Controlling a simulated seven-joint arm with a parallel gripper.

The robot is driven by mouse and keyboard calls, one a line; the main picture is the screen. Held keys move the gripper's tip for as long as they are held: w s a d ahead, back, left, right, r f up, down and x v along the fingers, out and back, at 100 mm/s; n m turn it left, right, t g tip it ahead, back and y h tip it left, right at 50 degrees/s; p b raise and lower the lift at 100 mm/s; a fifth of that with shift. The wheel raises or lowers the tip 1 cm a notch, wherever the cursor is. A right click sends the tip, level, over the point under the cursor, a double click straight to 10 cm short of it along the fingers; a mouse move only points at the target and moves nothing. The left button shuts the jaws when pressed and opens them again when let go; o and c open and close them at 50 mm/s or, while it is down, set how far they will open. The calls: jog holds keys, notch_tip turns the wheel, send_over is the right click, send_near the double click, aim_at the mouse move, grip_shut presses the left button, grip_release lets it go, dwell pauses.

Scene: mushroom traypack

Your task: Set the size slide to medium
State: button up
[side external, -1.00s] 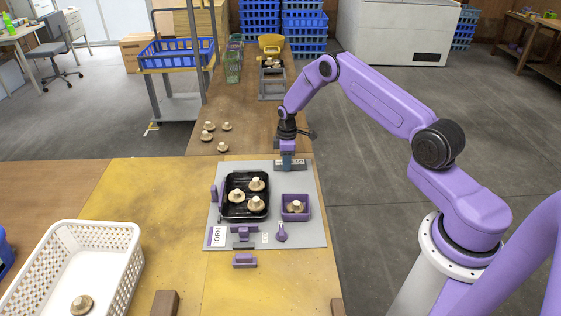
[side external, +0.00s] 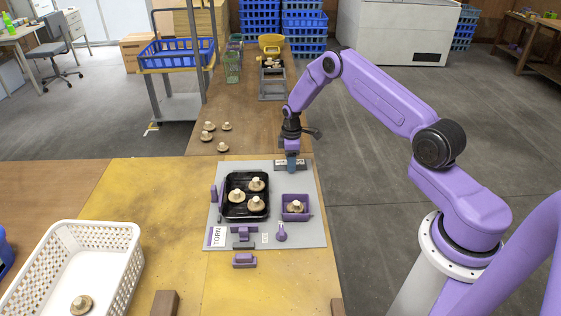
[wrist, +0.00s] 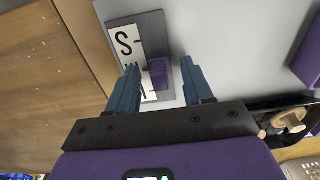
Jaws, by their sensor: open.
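The size slide shows at the top of the grey board in the side view (side external: 281,166). In the wrist view it is a grey plate (wrist: 152,21) with a white strip. The letter S is clear at one end; the other letters are partly hidden by a finger. The slide's purple knob (wrist: 158,74) stands beyond the S, beside the lower letters; its exact mark is hidden. My gripper (side external: 292,169) is low over the slide. In the wrist view its blue fingers (wrist: 159,65) are open, one on each side of the knob, with gaps visible.
A black tray (side external: 226,193) with several mushrooms and a purple box (side external: 308,216) with a mushroom sit on the board. A TORN label, small purple fittings and a white basket (side external: 128,236) lie nearer the camera. Loose mushrooms (side external: 222,146) are on the brown table.

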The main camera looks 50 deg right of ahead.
jog(key=shift+r, duration=2.15)
jog(key=shift+a, duration=0.1)
jog(key=s+a+r+n, duration=0.1)
jog(key=s+a+r, duration=0.6)
jog(key=a+r, duration=0.3)
jog(key=s+a+r+n, duration=0.1)
jog(key=s+a+r, duration=0.65)
jog(key=a, duration=0.35)
jog(key=s+r, duration=0.3)
jog(key=s, duration=1)
jog(key=s+r+n, duration=0.1)
jog(key=s+r, duration=0.3)
jog(key=s, duration=0.9)
jog(key=shift+d+n, duration=0.3)
jog(key=shift+d, duration=0.05)
jog(key=shift+r, duration=0.1)
